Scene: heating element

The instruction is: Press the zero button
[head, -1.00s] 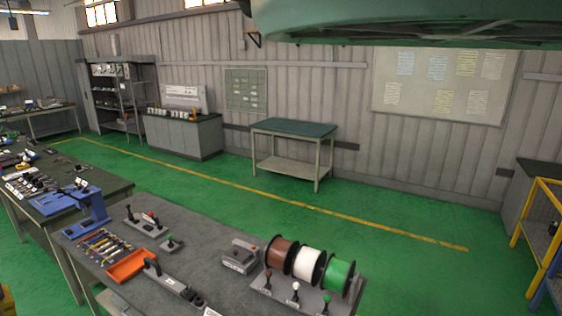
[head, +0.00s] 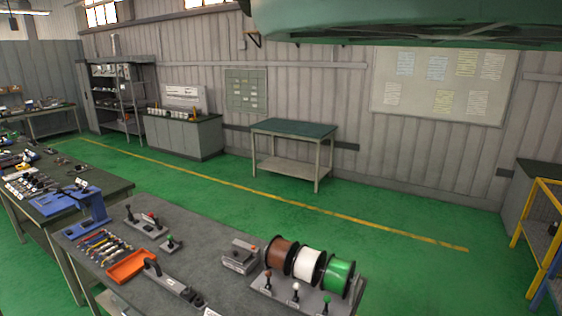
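I cannot make out a button marked zero in the head view. A small grey box-like device (head: 241,256) sits on the near workbench (head: 205,235), left of the wire spools; its markings are too small to read. A grey tool with a dark handle (head: 168,280) lies at the bench's front, beside an orange tray (head: 131,266). Small stands with black, red and green knobs (head: 150,221) stand at the bench's left. My gripper is not in view.
Brown, white and green spools (head: 309,265) stand at the bench's right end. Open green floor (head: 230,205) lies behind, up to a green-topped table (head: 293,128). A yellow frame (head: 540,220) stands at right.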

